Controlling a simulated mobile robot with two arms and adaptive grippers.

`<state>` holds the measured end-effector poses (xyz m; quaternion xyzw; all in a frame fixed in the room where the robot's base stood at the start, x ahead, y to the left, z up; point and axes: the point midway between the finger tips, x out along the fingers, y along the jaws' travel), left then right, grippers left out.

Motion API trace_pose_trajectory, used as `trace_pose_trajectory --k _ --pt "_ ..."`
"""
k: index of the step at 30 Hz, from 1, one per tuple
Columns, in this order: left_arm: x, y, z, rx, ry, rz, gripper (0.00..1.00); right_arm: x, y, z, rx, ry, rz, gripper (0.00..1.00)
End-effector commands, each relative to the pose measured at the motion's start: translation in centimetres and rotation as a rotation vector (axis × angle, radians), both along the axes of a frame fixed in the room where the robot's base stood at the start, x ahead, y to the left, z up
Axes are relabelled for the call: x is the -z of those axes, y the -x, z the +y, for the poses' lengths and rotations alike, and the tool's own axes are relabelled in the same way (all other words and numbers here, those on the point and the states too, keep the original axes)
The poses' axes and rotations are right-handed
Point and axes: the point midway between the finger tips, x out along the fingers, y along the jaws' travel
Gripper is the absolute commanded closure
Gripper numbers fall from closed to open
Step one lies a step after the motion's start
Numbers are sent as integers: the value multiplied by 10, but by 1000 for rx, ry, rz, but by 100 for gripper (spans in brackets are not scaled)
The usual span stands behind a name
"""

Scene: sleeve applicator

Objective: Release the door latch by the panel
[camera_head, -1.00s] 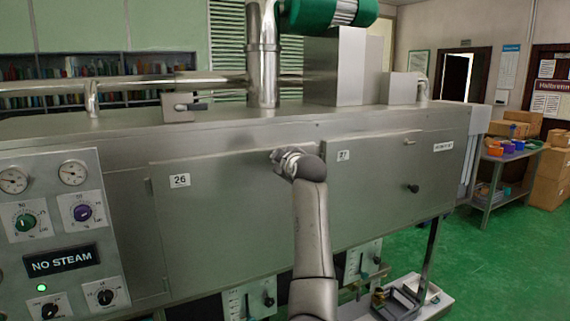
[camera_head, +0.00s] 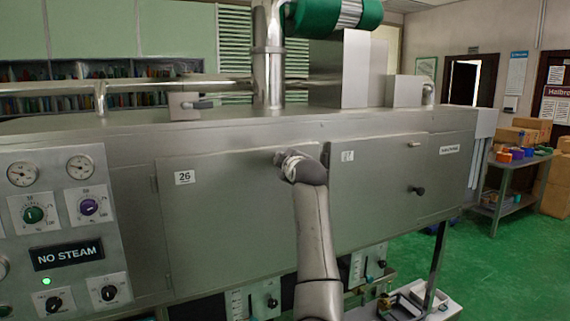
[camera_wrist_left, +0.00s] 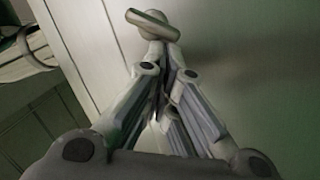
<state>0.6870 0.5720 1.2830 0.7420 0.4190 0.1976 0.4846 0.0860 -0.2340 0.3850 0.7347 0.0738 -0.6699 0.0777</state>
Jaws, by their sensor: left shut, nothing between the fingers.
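The steel cabinet's wide door (camera_head: 235,215), labelled 26, is closed beside the control panel (camera_head: 55,235) with its gauges and NO STEAM display. My left gripper (camera_head: 281,157) is at this door's upper right corner in the head view. In the left wrist view my left gripper (camera_wrist_left: 163,62) is shut and empty. A T-shaped latch handle (camera_wrist_left: 152,25) with a round base shows just beyond its fingertips. I cannot tell whether they touch it. In the head view my gripper hides this latch. My right gripper is not in view.
A second closed door (camera_head: 375,185) to the right has a small latch (camera_head: 414,143) and a dark knob (camera_head: 418,190). Pipes and a green motor (camera_head: 325,14) stand on top of the cabinet. A side table (camera_head: 505,170) and boxes are at the right; green floor (camera_head: 490,270) is clear.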

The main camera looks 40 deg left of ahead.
Motion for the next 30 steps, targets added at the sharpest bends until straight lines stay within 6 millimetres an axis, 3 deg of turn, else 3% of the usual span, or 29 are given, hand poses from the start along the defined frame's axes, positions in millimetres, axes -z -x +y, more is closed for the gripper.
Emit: trace_pose_trajectory --k 30 --pt "4 0 1 1 29 -67 100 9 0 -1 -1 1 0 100"
